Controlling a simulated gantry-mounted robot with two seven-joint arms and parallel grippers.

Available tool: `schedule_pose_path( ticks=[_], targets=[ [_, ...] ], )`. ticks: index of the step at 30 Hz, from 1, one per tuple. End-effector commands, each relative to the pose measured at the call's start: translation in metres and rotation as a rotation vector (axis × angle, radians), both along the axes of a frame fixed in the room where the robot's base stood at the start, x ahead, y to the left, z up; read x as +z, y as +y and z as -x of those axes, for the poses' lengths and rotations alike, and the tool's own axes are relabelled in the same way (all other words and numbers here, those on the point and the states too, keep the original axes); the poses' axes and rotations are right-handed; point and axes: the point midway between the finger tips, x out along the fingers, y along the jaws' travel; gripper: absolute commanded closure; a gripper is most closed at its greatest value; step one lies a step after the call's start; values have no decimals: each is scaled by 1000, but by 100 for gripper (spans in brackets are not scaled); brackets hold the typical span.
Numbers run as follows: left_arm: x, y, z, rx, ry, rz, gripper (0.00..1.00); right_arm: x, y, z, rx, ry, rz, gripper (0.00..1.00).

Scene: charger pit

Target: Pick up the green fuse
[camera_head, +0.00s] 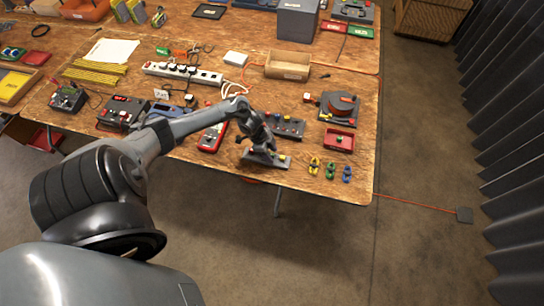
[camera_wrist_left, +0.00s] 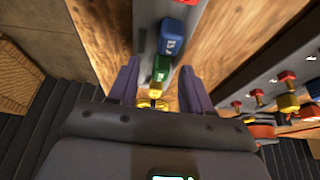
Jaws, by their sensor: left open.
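The green fuse (camera_wrist_left: 161,67) stands in a grey fuse strip (camera_wrist_left: 176,9), between a blue fuse (camera_wrist_left: 172,36) and a yellow fuse (camera_wrist_left: 155,91). My left gripper (camera_wrist_left: 158,80) is open, with one finger on each side of the strip around the green and yellow fuses. I cannot tell whether the fingers touch the green fuse. In the head view my left gripper (camera_head: 260,147) is over the strip (camera_head: 252,158) at the table's front edge and hides most of its fuses. My right gripper is not in view.
Yellow, green and blue clip-like items (camera_head: 330,170) lie right of the strip. A red tray (camera_head: 339,140) and a panel with knobs (camera_head: 288,127) are behind. A red meter (camera_head: 212,137) lies to the left. Bare wood shows at the front right corner.

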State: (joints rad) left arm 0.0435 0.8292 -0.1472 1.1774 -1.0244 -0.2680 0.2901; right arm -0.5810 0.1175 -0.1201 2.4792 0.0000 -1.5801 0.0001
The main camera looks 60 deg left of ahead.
Motion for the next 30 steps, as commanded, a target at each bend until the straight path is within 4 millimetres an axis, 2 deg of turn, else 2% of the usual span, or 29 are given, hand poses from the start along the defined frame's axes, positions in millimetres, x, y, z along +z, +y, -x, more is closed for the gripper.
schedule_pose_path(
  ticks=[7, 17, 30],
  targets=[
    [-1, 0, 0, 0, 0, -1, 51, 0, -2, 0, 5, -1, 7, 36],
    [-1, 0, 0, 0, 0, -1, 100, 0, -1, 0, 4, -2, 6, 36],
    [4, 0, 0, -1, -1, -1, 100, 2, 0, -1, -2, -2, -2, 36]
  ],
)
